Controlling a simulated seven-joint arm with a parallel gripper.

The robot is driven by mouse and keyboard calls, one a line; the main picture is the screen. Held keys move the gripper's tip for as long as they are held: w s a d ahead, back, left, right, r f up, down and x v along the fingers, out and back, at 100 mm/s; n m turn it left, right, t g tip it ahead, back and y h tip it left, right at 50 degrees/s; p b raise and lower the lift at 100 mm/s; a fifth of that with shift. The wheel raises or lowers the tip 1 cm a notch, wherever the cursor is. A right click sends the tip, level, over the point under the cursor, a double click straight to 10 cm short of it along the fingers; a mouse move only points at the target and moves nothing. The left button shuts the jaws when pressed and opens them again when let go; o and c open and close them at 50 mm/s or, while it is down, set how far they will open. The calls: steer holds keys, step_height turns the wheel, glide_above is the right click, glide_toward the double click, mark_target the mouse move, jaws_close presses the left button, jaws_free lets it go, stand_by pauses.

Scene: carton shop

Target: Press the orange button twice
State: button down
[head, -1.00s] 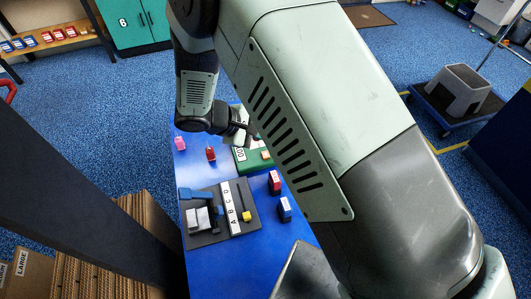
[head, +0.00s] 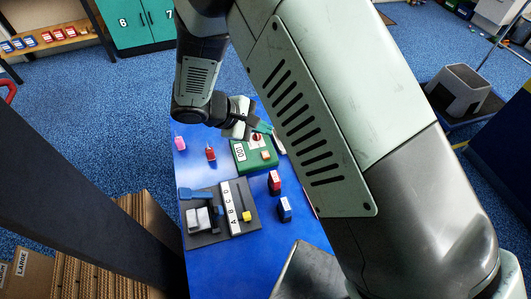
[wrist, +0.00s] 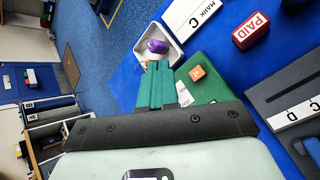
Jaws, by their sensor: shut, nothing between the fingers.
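The orange button (head: 265,154) is a small square cap on top of the green box (head: 241,164) on the blue table. It also shows in the wrist view (wrist: 197,72), clear of the fingers. My gripper (head: 265,128) has teal fingers, closed together and empty, at the far side of the box. In the wrist view, the closed fingers (wrist: 158,66) are to the left of the orange button and apart from it. A white counter plate (head: 239,152) is on the box's left side; its digits are too small to read surely. A red round part (head: 257,137) sits behind the orange button.
A white tray (wrist: 176,56) with a purple object (wrist: 157,46) lies beyond the fingertips. Red (head: 275,181) and blue (head: 285,208) stamps stand right of a grey lettered fixture (head: 205,236). Pink (head: 179,143) and red (head: 210,153) small items stand left of the box.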

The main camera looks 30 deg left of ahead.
mark_target(262, 155)
steer(key=shift+f, duration=3.75)
steer(key=shift+f, duration=0.4)
steer(key=shift+f, duration=0.45)
steer(key=shift+r, duration=0.9)
steer(key=shift+r, duration=2.5)
